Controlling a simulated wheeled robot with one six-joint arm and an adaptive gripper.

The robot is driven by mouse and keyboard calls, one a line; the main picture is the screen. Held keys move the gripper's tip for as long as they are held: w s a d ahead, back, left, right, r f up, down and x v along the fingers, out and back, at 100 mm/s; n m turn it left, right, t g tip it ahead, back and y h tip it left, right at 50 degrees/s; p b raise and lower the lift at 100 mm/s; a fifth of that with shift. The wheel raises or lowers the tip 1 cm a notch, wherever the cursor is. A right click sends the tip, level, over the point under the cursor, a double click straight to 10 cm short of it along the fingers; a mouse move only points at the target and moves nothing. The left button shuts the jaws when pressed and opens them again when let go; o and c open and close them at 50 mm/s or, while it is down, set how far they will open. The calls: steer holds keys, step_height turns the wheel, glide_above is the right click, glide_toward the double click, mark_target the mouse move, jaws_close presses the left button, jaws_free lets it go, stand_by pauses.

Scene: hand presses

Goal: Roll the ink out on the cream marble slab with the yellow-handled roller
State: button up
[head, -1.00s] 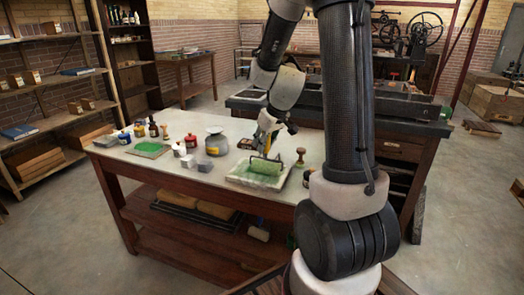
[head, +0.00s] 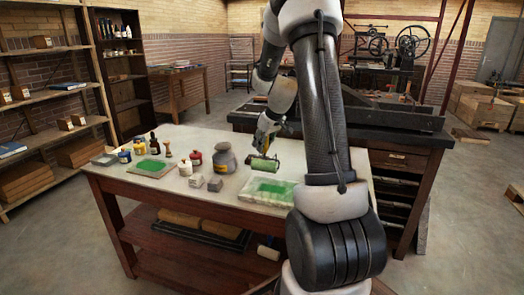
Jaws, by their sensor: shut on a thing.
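My gripper (head: 268,138) is shut on the roller's handle, of which a little yellow shows between the fingers. The roller (head: 264,164) has a green inked drum and is held up above the table, apart from the slab below it. The cream slab (head: 246,196) lies near the table's front right edge with a broad patch of green ink (head: 274,189) on it. My arm hides the table to the right of the slab. A second, darker green patch on a slab (head: 151,166) lies at the table's left.
A grey weight-like jar (head: 224,160), a red jar (head: 194,158), small grey blocks (head: 215,184) and several bottles stand left of the slab on the table (head: 140,184). A dark press bed (head: 390,115) stands behind on the right.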

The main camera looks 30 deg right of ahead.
steer(key=shift+a, duration=0.3)
steer(key=s+a+f, duration=0.2)
steer(key=s+a, duration=0.5)
steer(key=a, duration=0.2)
steer(key=shift+f, duration=0.3)
steer(key=shift+d+f, duration=0.1)
steer(key=shift+f, duration=0.25)
stand_by(0.9)
